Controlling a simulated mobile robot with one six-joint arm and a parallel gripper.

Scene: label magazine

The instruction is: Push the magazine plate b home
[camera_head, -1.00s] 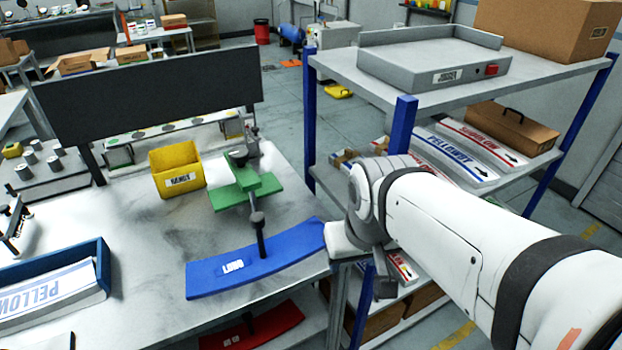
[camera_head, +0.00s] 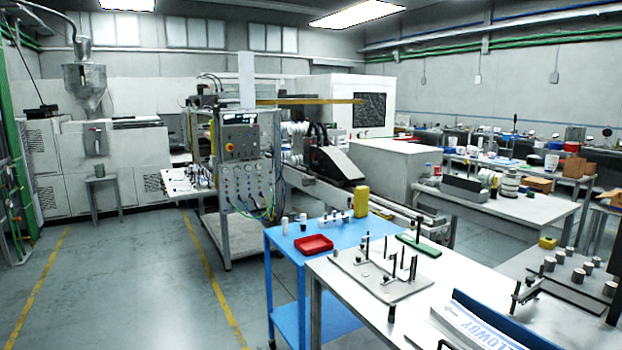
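My gripper and arm are out of view. I cannot pick out a magazine plate b for certain. A grey fixture plate (camera_head: 362,272) with several upright pins lies on the near worktable.
A blue cart (camera_head: 284,250) beside the worktable (camera_head: 440,285) carries a red bin (camera_head: 314,244) and a yellow bottle (camera_head: 361,201). A green bar (camera_head: 418,246) lies behind the fixture plate. The floor (camera_head: 130,285) at left is open, with yellow lines.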

